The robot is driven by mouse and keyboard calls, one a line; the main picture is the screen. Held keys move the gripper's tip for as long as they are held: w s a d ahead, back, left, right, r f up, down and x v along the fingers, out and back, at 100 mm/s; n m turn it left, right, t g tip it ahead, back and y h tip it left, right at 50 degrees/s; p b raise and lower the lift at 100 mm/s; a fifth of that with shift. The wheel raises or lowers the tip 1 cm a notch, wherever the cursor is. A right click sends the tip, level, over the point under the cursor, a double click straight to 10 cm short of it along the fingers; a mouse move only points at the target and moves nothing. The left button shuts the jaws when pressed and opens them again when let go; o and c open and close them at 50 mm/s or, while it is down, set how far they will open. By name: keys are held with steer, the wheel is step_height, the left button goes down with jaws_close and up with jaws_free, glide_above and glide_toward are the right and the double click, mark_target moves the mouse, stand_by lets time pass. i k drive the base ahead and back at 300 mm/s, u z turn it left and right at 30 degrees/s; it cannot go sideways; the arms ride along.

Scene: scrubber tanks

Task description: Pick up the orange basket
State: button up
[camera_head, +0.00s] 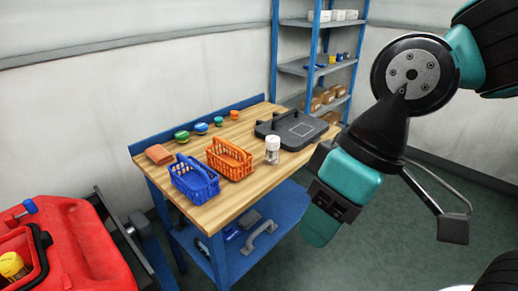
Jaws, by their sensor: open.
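The orange basket (229,161) stands upright on the wooden workbench, with its handle arched over the top. A blue basket (194,181) stands close to its left and nearer the bench's front edge. My gripper (330,215) hangs in front of and to the right of the bench, well apart from the orange basket. It is open, and nothing shows between its fingers. The fingertips are partly hidden by the teal gripper parts.
A clear jar with a white lid (272,150) stands right of the orange basket. A dark tray (292,130) lies behind it. A red machine (75,245) fills the lower left.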

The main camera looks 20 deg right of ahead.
mark_target(234, 169)
steer(key=i, duration=1.1)
steer(key=u, duration=0.7)
